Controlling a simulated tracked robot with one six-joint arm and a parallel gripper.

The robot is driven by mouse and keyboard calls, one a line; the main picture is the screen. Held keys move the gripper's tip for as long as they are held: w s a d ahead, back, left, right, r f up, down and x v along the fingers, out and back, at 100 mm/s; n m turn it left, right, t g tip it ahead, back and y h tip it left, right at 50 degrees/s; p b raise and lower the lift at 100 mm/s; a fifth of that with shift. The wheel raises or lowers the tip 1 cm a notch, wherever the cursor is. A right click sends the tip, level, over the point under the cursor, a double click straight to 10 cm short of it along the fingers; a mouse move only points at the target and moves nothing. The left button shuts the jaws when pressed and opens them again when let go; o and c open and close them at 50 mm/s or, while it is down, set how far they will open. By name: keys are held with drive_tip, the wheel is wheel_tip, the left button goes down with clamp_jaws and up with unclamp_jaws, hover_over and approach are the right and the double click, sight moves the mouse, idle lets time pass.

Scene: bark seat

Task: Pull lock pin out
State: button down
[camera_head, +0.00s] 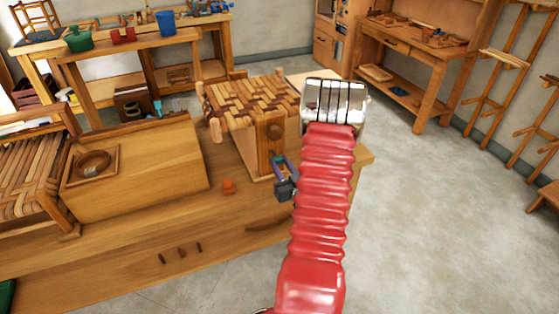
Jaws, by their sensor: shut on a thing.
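A woven bark seat (250,98) in light and dark strips stands on the wooden workbench (110,260). A wooden post (263,150) rises at its front right corner, with a dark round knob (274,131) on its face. My gripper (278,160), with purple and teal fingers on a dark body, is at the post's right side, below the knob. It is shut on the lock pin, which is mostly hidden between the fingers. I cannot tell how far the pin sits in the post. My red sleeved arm covers the area to the right.
A small orange piece (228,187) lies on the bench left of the post. A slanted wooden board (140,160) with a coiled ring (94,163) stands at left, beside a slatted woven piece (28,185). Open floor (440,230) lies to the right.

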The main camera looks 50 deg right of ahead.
drive_tip(key=shift+s, duration=0.3)
drive_tip(key=c, duration=1.7)
unclamp_jaws()
drive_tip(key=shift+s, duration=0.1)
drive_tip(key=o, duration=0.3)
drive_tip(key=shift+a, duration=0.1)
drive_tip(key=v, duration=1.3)
drive_tip(key=shift+s+a, duration=0.15)
drive_tip(key=shift+s, duration=0.1)
drive_tip(key=shift+f, duration=0.15)
